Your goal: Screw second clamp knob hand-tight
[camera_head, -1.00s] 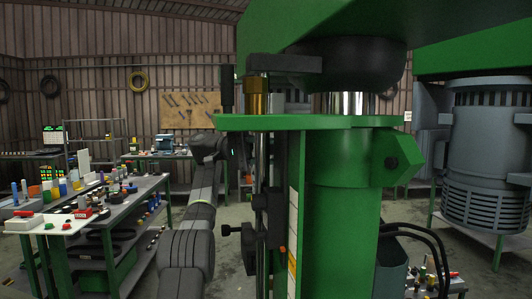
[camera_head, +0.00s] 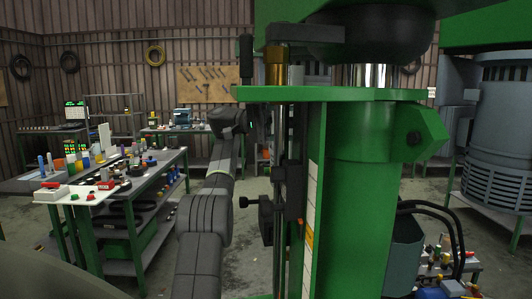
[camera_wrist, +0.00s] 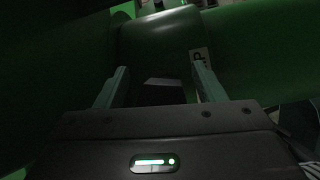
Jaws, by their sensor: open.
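In the head view the tall green disperser column (camera_head: 345,200) stands right of centre, with a green plate (camera_head: 330,94) across its top. A black clamp block (camera_head: 266,220) sits on the slim rods at its left, and a small black knob (camera_head: 244,202) sticks out to the left. I cannot tell whether this is the second clamp knob. In the wrist view my gripper (camera_wrist: 158,76) is open, its two pale fingers well apart. A green cylinder (camera_wrist: 160,45) lies beyond the fingers, and a dark grey flat shape (camera_wrist: 163,82) shows between them. My gripper is hidden in the head view.
A workbench (camera_head: 165,170) with several bottles and small parts stands at the left. A grey slotted drum (camera_head: 500,140) stands at the right. Black hoses (camera_head: 435,215) and a low table with coloured parts (camera_head: 470,268) are at the lower right.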

